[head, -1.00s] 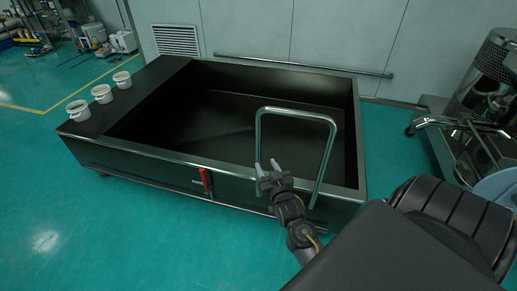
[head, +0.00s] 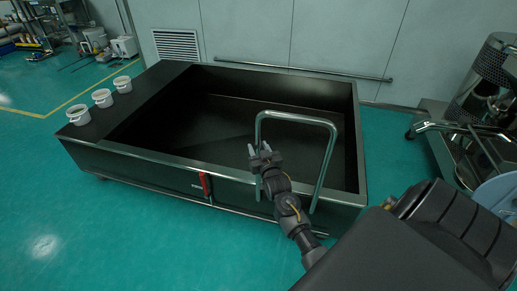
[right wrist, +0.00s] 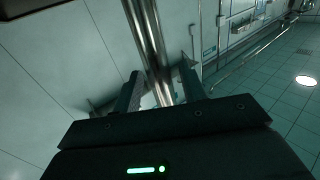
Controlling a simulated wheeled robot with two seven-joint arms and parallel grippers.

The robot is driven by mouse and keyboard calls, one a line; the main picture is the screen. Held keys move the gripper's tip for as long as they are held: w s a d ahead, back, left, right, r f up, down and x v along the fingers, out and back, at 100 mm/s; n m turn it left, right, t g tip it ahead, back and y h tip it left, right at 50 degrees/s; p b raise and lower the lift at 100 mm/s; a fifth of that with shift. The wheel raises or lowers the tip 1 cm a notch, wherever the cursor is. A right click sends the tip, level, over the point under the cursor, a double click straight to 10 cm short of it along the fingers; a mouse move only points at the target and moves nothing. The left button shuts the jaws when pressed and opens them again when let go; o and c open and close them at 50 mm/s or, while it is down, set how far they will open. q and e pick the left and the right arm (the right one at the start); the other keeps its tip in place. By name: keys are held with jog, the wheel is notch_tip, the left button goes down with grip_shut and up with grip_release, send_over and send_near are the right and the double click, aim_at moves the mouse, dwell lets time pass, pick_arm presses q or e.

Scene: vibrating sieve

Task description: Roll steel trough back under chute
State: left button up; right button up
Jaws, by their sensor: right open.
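The steel trough (head: 362,140) is a wide, dark, open box standing on the teal floor, and its inside looks empty. A bent metal handle (head: 327,165) rises from its near side. A red latch-like part (head: 205,184) sits on the near wall, left of the handle. My right gripper (head: 259,147) is open at the handle's left upright. In the right wrist view a shiny handle bar (right wrist: 150,45) runs between the two open fingers (right wrist: 160,82); contact cannot be told. My left gripper is out of view. No chute can be clearly made out.
Three white tubs (head: 102,98) stand on the trough's left ledge. A wall with a rail (head: 300,70) lies close behind the trough. Metal machinery (head: 465,125) stands at the right. The floor (head: 90,235) at front left is clear.

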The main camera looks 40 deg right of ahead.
jog(key=shift+w, duration=0.1)
jog(key=shift+c, duration=0.4)
grip_shut()
